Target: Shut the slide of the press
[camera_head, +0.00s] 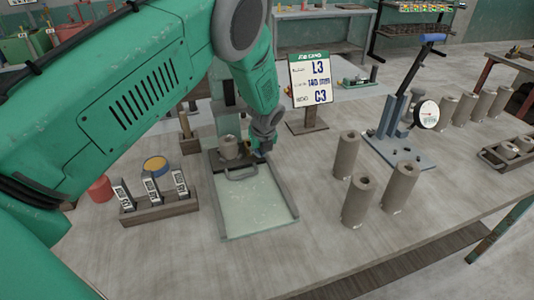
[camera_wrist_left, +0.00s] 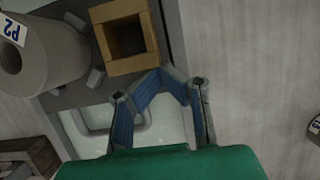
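The press (camera_head: 222,98) stands behind my left arm, partly hidden by it. Its slide (camera_head: 256,208) is a pale, shallow tray with dark edges, extending toward the front of the table. A grey loop handle (camera_head: 241,174) lies at the slide's far part; it also shows in the left wrist view (camera_wrist_left: 143,118). My right gripper is out of view.
A rack of labelled blocks (camera_head: 160,208) stands left of the slide. Several tall clay cylinders (camera_head: 357,202) stand to the right. A sign (camera_head: 311,80) and a lever tool with a dial (camera_head: 396,130) stand behind. The front table area is clear.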

